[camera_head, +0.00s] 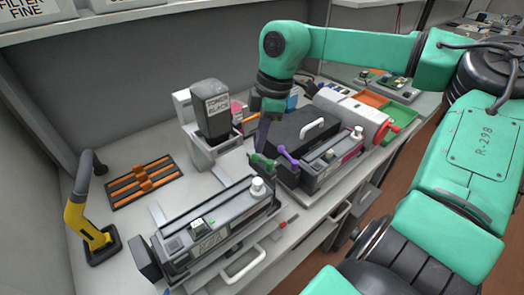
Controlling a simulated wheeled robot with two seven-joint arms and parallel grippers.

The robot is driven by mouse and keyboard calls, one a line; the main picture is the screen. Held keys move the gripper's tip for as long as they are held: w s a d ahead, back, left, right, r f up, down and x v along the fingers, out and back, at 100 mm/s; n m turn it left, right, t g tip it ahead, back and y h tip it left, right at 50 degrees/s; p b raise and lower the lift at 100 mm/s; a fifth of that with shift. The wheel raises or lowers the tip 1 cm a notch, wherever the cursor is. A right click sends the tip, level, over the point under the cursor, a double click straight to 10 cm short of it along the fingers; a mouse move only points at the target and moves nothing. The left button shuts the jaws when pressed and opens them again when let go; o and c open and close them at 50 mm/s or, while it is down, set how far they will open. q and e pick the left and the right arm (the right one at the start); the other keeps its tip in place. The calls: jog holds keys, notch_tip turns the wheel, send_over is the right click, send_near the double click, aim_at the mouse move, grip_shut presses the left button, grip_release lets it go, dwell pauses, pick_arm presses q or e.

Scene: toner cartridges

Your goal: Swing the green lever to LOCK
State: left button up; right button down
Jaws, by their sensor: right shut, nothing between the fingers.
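The green lever (262,162) sits by the far right end of the front grey cartridge unit (205,238), which has a white knob on top. My right gripper (262,147) points down just above the green lever, its fingers shut and empty. The fingertips are very close to the lever; I cannot tell whether they touch it. No LOCK mark is legible, so the lever's setting cannot be read. My left gripper is not in view.
A purple lever (288,155) stands close on the right, beside a second cartridge unit (330,165). A toner black bottle (212,110) stands in a holder behind. An orange-striped rack (144,180) and a yellow lamp-like tool (88,220) are at left.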

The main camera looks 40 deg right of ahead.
jog(key=shift+a, duration=0.2)
jog(key=shift+w+a, duration=0.1)
jog(key=shift+a, duration=0.2)
dwell(0.4)
jog(key=shift+a, duration=0.3)
jog(key=shift+b, duration=0.3)
